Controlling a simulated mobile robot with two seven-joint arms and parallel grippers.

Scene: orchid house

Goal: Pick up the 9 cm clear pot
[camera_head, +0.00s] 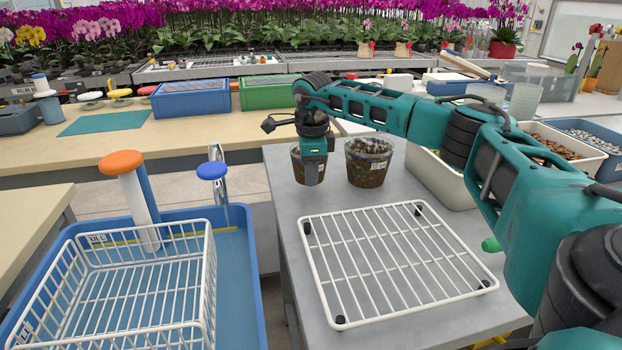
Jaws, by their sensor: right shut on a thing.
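Two clear pots filled with brown bark stand at the back of the grey table. The smaller pot (298,168) is on the left, partly hidden behind my right gripper (313,172). My right gripper points down and is shut on this pot at its near right side. The pot's base looks to be at or very near the table top; I cannot tell if it touches. My left gripper is not in view.
A white wire rack (398,262) lies on the grey table (283,190) in front of the pots. A blue tub (236,270) with a white wire basket (120,336) stands at left. A cream bin (437,181) is right of the pots, partly behind my right arm.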

